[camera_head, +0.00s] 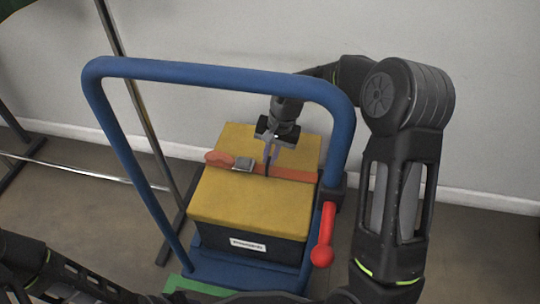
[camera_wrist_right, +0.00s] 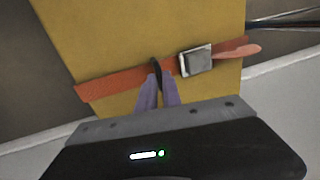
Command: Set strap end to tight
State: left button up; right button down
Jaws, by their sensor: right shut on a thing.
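An orange strap (camera_head: 290,173) runs across the top of a yellow-lidded box (camera_head: 240,204). A grey metal buckle (camera_head: 244,164) sits on it, and a rounded orange tongue (camera_head: 216,158) sticks out past the buckle on the left. In the right wrist view the strap (camera_wrist_right: 110,84), buckle (camera_wrist_right: 195,60) and tongue (camera_wrist_right: 238,53) show too. My right gripper (camera_head: 268,158) points down at the strap, right of the buckle. Its fingers are shut on a thin dark tab (camera_wrist_right: 155,68) that stands across the strap. Which strap part this tab is, I cannot tell. My left gripper is out of view.
The box stands on a blue trolley whose tall tubular handle (camera_head: 215,70) arches around it. A red lever (camera_head: 324,235) hangs at the trolley's right post. A metal rack post (camera_head: 135,90) stands at left, and a pale wall (camera_head: 220,30) is close behind.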

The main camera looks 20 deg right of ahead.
jog(key=s+d+p, duration=0.1)
jog(key=s+d, duration=0.1)
jog(key=s+d+p, duration=0.1)
jog(key=s+d, duration=0.1)
jog(key=d, duration=0.1)
jog(key=s+d+p, duration=0.1)
jog(key=s+d, duration=0.1)
jog(key=d, duration=0.1)
jog(key=shift+d, duration=0.1)
jog(key=c, duration=1.5)
grip_release()
notch_tip(320, 180, up, 8)
jog(key=s+d+p, duration=0.1)
jog(key=p, duration=0.2)
jog(key=shift+f, duration=0.2)
jog(key=shift+s, duration=0.1)
